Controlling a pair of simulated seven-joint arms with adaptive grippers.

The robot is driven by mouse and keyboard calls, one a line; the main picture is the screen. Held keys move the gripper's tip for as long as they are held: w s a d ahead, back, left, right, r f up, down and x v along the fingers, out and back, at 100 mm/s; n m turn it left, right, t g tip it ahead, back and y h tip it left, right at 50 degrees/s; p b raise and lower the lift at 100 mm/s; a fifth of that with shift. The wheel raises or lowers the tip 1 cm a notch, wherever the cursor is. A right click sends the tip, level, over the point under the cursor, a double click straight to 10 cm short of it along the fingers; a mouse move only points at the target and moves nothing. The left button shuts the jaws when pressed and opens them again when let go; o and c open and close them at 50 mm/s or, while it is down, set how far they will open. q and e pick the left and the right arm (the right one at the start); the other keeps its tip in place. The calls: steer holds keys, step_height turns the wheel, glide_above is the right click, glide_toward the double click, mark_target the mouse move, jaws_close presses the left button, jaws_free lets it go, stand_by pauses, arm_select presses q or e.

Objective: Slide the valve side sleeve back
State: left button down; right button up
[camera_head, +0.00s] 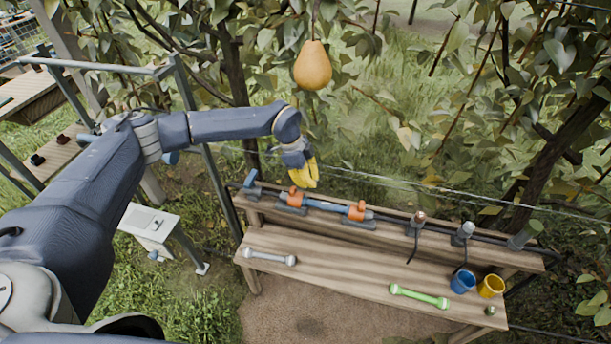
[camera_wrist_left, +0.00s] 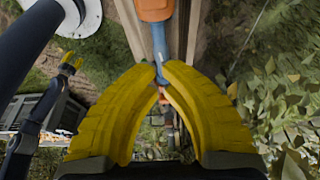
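The blue-grey pipe (camera_head: 328,206) runs along the back rail of the wooden bench, with an orange sleeve near the blue valve handle (camera_head: 250,180) at its left. This valve side sleeve (camera_head: 297,197) sits just below my left gripper (camera_head: 312,186). A second orange sleeve (camera_head: 357,211) is further right. In the left wrist view, the yellow fingers of the left gripper (camera_wrist_left: 161,68) are drawn close, with a narrow gap at the tips. The pipe (camera_wrist_left: 159,40) shows beyond them, and contact is unclear. My right gripper (camera_wrist_left: 70,63) shows small at the left; its opening is unclear.
The bench (camera_head: 330,270) holds a grey dumbbell-shaped piece (camera_head: 270,258), a green one (camera_head: 419,296), a blue cup (camera_head: 462,281) and a yellow cup (camera_head: 490,286). A pear (camera_head: 313,66) hangs above the gripper. Upright fittings (camera_head: 462,233) stand along the rail at right.

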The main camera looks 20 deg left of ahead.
mark_target(291, 189)
arm_select(q)
steer(key=x, duration=0.6)
steer(key=shift+a, duration=1.2)
steer(key=shift+s+a, duration=0.1)
steer(key=shift+a, duration=0.75)
steer(key=shift+a, duration=0.1)
steer(key=shift+a, duration=2.15)
